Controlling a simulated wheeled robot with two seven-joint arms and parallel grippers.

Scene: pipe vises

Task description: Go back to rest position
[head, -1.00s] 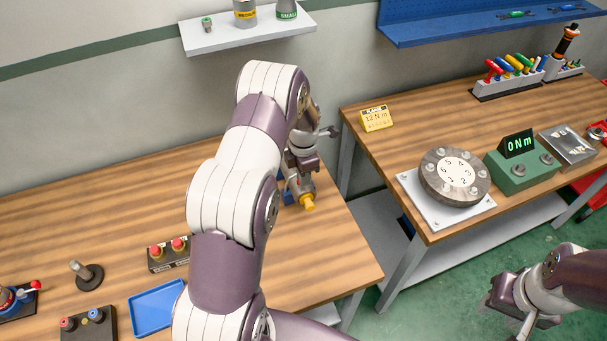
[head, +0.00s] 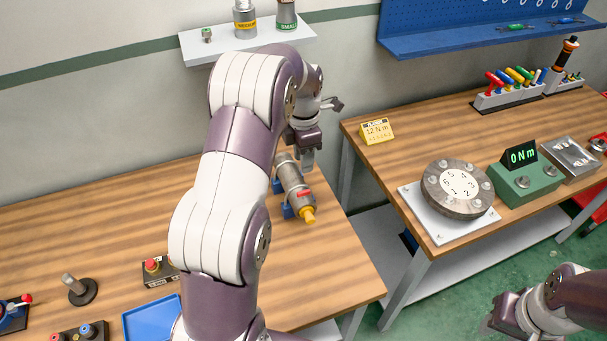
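My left gripper (head: 307,158) is raised just behind a grey cylinder with a yellow tip (head: 294,187). The cylinder lies in blue supports on the left wooden table (head: 335,262). The fingers point down near its far end; I see them nearly edge-on and cannot tell whether they are open or whether they touch it. My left arm crosses the middle of the view and hides part of the table. My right gripper (head: 497,318) is low at the right, over the green floor and clear of the tables.
The right table (head: 420,130) holds a numbered round flange (head: 457,188), a green 0 Nm display box (head: 525,180) and a yellow 12 Nm card (head: 377,131). A blue tray (head: 150,318) and button boxes lie left of my arm. A white shelf (head: 250,45) hangs above. A gap separates the tables.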

